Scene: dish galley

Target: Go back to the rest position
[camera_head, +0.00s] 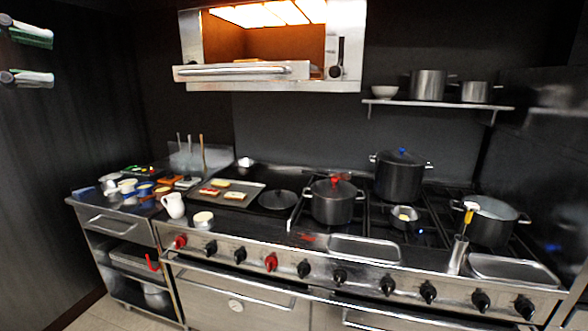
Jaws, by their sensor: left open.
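Two fingers of my left gripper (44,60) come in at the upper left edge, one above the other. They are dark with pale and green parts. A wide gap lies between them and nothing is held. The gripper is in front of the dark left wall, high above the counter and apart from everything on it. The rest of the left arm is out of the picture. My right gripper does not show.
A stove (233,247) runs along the back with a red-knobbed pot (333,200), a tall pot (397,177) and an open pot (490,222). A cluttered side counter (108,219) with a white jug (173,205) stands left. A warming oven (240,73) and shelf (438,104) are above.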

